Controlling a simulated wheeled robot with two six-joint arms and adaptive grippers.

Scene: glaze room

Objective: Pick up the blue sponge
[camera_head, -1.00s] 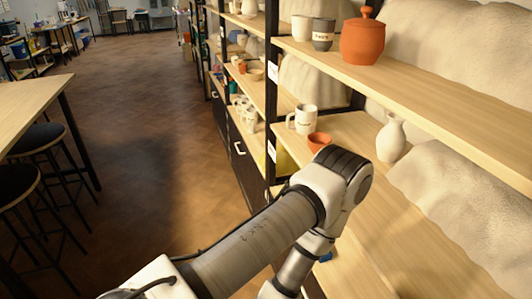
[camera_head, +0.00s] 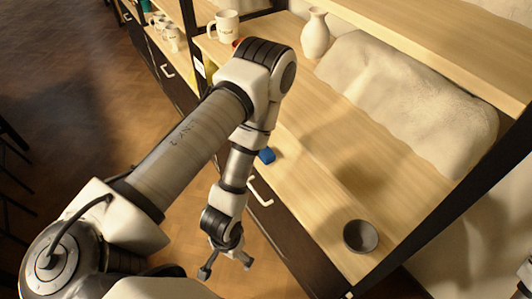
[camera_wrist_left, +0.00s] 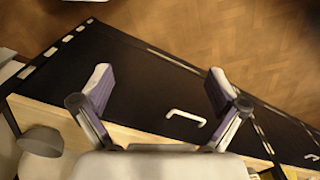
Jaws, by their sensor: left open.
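The blue sponge (camera_head: 267,155) lies on the wooden shelf near its front edge, just right of my left forearm in the head view. The arm may hide part of it. My left gripper (camera_head: 226,267) is open and empty, pointing down in front of the shelf unit, lower in the picture than the sponge and clearly apart from it. In the left wrist view its fingers (camera_wrist_left: 158,80) are spread over the dark drawer fronts and floor; the sponge does not show there. My right gripper is not clearly seen.
A dark grey bowl (camera_head: 361,236) stands near the shelf's right end. A white vase (camera_head: 315,33) and a white mug (camera_head: 224,25) stand farther back. Drawer fronts with a handle (camera_head: 261,191) are below. The shelf between sponge and bowl is clear; an upper shelf (camera_head: 430,50) overhangs.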

